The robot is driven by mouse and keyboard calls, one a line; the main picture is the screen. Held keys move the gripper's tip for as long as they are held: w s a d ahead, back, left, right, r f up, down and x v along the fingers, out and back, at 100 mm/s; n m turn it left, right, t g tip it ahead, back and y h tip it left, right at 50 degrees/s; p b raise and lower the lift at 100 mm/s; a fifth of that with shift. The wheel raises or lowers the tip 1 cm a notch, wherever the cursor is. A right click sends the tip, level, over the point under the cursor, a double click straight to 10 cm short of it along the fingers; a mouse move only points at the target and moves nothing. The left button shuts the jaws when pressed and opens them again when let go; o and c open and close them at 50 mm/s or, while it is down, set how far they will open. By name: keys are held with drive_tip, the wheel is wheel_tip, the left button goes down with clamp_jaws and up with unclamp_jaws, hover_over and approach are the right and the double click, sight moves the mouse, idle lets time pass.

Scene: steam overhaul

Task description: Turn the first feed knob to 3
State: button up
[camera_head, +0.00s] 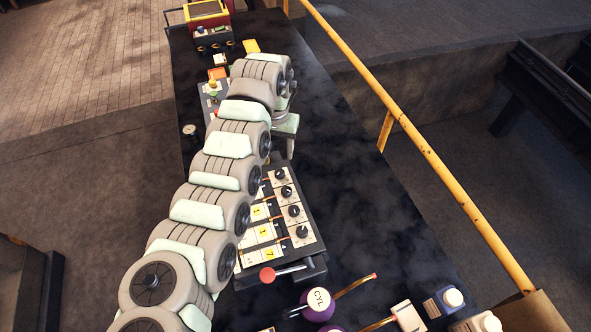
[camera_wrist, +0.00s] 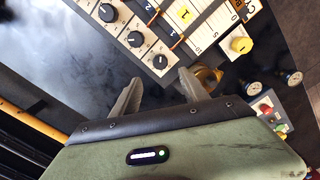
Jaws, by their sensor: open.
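The feed panel (camera_head: 312,248) has a row of several black knobs on white plates, with numbered labels beside them. The first feed knob (camera_wrist: 160,61), beside the label 1, is the lowest of the knobs in the wrist view; it also shows in the head view as the farthest knob (camera_head: 280,173). Its exact setting is too small to read. My gripper (camera_wrist: 159,76) is open and empty, its two fingers apart and pointing toward the first knob, which appears just beyond the fingertips.
A red-ended lever (camera_head: 267,275) sticks out at the panel's near side. A purple CYL knob (camera_head: 318,304) stands nearer. The dark bench (camera_head: 350,190) is clear right of the panel.

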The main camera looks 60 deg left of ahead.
sight(280, 172)
wheel_tip(280, 172, down, 10)
idle(0.4)
drive_tip(key=shift+c, duration=0.3)
clamp_jaws()
